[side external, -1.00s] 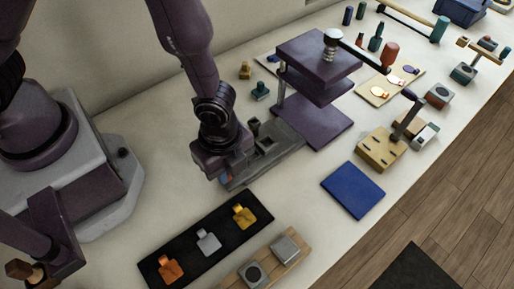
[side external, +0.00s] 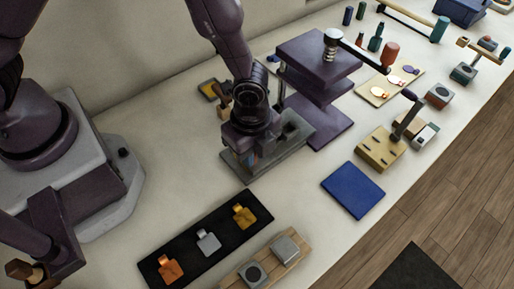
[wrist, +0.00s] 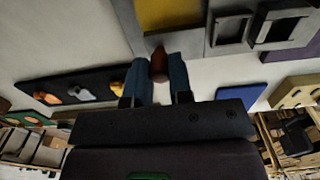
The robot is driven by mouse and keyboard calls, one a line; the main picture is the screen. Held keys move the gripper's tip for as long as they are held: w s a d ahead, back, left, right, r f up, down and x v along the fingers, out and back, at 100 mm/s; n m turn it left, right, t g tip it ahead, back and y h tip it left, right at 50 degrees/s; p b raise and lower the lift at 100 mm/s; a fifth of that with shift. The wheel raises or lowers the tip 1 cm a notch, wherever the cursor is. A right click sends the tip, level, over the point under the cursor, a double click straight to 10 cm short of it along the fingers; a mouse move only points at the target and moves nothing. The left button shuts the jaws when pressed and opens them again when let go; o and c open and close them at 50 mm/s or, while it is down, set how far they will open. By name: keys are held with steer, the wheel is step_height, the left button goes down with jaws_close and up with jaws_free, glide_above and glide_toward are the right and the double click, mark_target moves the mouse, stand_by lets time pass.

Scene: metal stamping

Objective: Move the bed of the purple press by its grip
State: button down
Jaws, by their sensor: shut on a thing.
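The purple press (side external: 318,60) stands at the back middle in the side external view, with upper plates, a spring and a red-tipped lever. Its grey bed (side external: 292,150) lies flat at the press's left side, reaching from under my gripper toward the purple base plate (side external: 332,128). In the wrist view the bed (wrist: 222,32) shows square frames and a yellow patch. My gripper (side external: 252,162) is over the bed's left part. In the wrist view its two blue fingers (wrist: 158,78) are shut on the reddish-brown grip (wrist: 158,62). The grip is hidden in the side external view.
A black tray (side external: 180,250) with orange, silver and yellow tags lies in front. A wooden strip (side external: 267,263) with grey blocks is beside it. A blue mat (side external: 352,190) and a tan block with a lever (side external: 381,150) lie to the right. Bare table separates these from the bed.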

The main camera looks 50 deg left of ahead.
mark_target(285, 142)
steer(key=shift+w, duration=3.05)
steer(key=shift+w, duration=1.45)
steer(key=c, duration=0.9)
jaws_free()
steer(key=shift+s, duration=0.1)
steer(key=shift+r, duration=3.5)
